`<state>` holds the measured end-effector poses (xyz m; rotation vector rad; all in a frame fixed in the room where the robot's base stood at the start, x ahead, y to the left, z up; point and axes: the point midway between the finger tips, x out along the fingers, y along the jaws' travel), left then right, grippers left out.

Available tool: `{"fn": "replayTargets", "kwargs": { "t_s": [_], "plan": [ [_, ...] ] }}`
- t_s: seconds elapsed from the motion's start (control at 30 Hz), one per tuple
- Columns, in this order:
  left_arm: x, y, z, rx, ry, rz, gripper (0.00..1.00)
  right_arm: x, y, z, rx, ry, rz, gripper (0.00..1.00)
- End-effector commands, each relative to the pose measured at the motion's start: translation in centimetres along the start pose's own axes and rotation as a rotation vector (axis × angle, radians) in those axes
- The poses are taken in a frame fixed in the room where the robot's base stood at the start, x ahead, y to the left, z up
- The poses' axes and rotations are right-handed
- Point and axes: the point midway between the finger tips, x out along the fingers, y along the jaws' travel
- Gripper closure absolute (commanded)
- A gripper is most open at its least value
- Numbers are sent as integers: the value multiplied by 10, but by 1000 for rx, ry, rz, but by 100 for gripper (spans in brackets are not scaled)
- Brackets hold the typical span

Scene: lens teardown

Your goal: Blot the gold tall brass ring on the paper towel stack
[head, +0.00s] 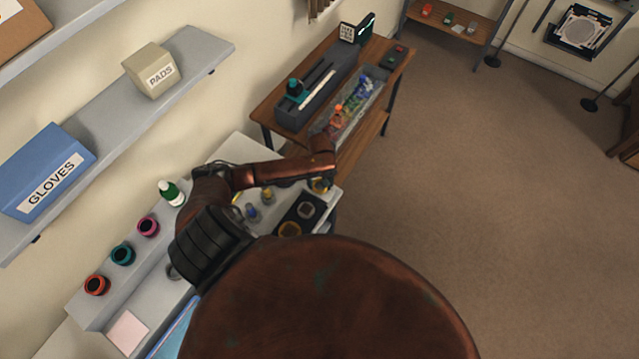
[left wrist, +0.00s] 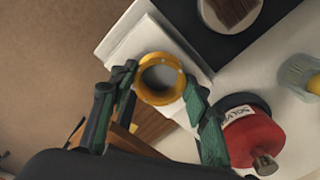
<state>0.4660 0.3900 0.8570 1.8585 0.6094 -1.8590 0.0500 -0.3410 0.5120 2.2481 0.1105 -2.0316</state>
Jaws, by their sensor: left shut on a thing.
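The gold tall brass ring (left wrist: 160,79) is between the fingers of my left gripper (left wrist: 155,96) in the left wrist view, its open end facing the camera. The green-padded fingers are shut on its two sides. The white paper towel stack (left wrist: 145,42) lies behind the ring, partly covered by it; I cannot tell whether they touch. In the head view my left gripper (head: 319,181) is small at the far right end of the white bench, and the stack is mostly hidden there. My right gripper is not in view.
A red solvent bottle (left wrist: 250,136) stands close beside one finger. A glass jar (left wrist: 300,74) and a dark mat (left wrist: 205,40) are nearby. In the head view, a wooden side table (head: 268,108) stands behind the bench, and open floor lies to the right.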

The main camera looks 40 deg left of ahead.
Motion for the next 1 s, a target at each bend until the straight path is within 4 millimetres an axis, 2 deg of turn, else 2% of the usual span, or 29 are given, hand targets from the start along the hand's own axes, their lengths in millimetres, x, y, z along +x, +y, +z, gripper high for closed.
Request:
{"fn": "replayTargets", "kwargs": {
  "t_s": [1.0],
  "plan": [
    [0,0,0,0,0,1,83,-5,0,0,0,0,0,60]
  ]
}}
